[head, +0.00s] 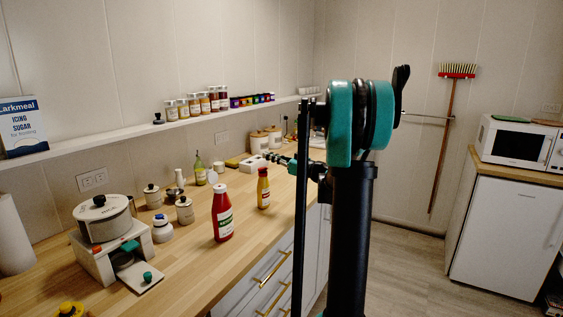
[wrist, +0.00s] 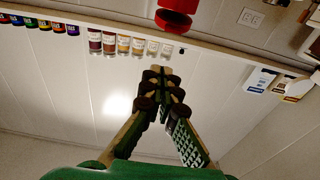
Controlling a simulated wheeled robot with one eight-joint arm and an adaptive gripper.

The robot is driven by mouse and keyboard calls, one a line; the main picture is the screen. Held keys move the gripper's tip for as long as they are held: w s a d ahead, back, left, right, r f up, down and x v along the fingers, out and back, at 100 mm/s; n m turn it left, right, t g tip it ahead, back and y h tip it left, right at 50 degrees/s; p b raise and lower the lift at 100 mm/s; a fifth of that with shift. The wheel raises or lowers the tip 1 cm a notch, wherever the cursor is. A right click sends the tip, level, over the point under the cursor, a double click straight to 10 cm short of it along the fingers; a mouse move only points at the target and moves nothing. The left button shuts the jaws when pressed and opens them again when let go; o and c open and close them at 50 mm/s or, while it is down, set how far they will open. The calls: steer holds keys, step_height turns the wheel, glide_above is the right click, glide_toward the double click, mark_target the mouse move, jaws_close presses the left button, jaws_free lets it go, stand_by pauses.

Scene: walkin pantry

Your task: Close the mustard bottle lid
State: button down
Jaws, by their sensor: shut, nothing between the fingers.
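The mustard bottle (head: 263,190), yellow with a reddish label and a red top, stands upright on the wooden counter. Its lid is too small here to tell whether it is open or shut. My gripper (head: 270,157) shows small behind and above the bottle in the head view, partly hidden by my arm. In the wrist view my gripper (wrist: 160,82) has its fingertips together with nothing between them. A red, cap-like thing (wrist: 175,18) lies beyond the fingertips at the top edge, cut off by the frame; I cannot tell which bottle it belongs to.
A red ketchup bottle (head: 221,214) stands left of the mustard. A wall shelf (head: 120,133) holds spice jars. The counter's front strip is mostly clear.

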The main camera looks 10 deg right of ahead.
mark_target(266, 168)
steer(key=shift+s+d+f, duration=0.15)
steer(key=shift+f, duration=0.85)
steer(key=shift+s+d+f, duration=0.15)
steer(key=shift+f, duration=0.8)
steer(key=shift+s+d+f, duration=0.1)
steer(key=shift+d+f, duration=0.05)
steer(key=shift+f, duration=0.55)
steer(key=shift+s+f, duration=0.25)
steer(key=shift+f, duration=0.25)
steer(key=shift+r, duration=0.1)
